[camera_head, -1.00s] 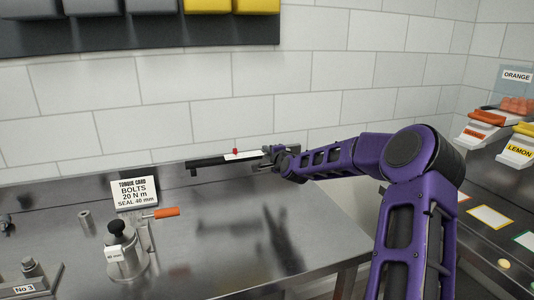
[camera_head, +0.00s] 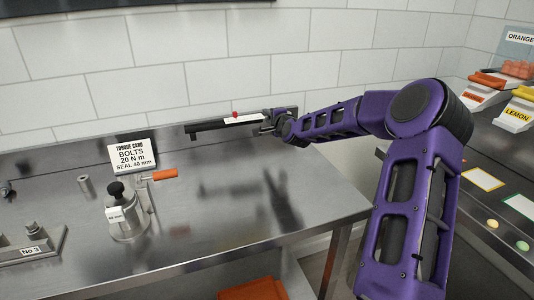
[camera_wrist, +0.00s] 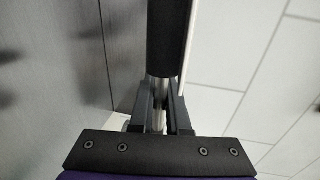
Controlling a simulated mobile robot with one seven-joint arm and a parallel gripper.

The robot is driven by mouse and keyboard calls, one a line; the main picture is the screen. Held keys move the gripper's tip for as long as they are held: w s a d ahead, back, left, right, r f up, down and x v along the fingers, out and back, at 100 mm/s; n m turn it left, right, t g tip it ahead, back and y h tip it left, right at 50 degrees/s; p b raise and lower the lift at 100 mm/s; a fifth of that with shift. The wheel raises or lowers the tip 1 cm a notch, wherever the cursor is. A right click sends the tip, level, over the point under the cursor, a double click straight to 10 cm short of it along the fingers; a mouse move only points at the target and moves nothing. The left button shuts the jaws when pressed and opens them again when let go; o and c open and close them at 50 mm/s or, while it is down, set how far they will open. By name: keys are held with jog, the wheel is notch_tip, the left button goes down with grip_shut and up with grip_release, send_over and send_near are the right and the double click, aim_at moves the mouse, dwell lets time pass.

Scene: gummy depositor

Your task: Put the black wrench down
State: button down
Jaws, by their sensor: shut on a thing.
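The black wrench (camera_head: 209,127) is a long dark bar with a white label and a small red knob on top. It is held roughly level above the steel bench (camera_head: 240,215), near the tiled wall, and its shadow falls on the bench top. My gripper (camera_head: 270,124) is shut on its right end. In the wrist view the wrench's dark shaft (camera_wrist: 168,40) runs up from between the fingers of my gripper (camera_wrist: 160,105). The exact grip point is partly hidden by the fingers.
A torque card (camera_head: 134,156), a metal pot with a black knob (camera_head: 116,189), an orange-handled tool (camera_head: 163,174) and a No 3 block (camera_head: 35,248) stand on the left of the bench. The bench's middle and right are clear. Another counter with trays (camera_head: 482,179) is at right.

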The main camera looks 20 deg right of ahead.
jog(key=s+d+p, duration=0.3)
jog(key=s, duration=0.6)
jog(key=y, duration=0.1)
send_over(294, 179)
jog(key=shift+n+t, duration=0.3)
notch_tip(294, 179, down, 5)
jog(key=shift+f, duration=2.15)
jog(key=shift+f+b, duration=0.2)
jog(key=shift+b, duration=0.2)
jog(key=c, duration=0.9)
grip_release()
jog(key=shift+r, duration=0.2)
jog(key=s, duration=0.4)
jog(key=s+r+p, duration=0.1)
jog(key=s, duration=0.7)
jog(key=shift+d+r, duration=0.3)
jog(key=shift+d, duration=0.1)
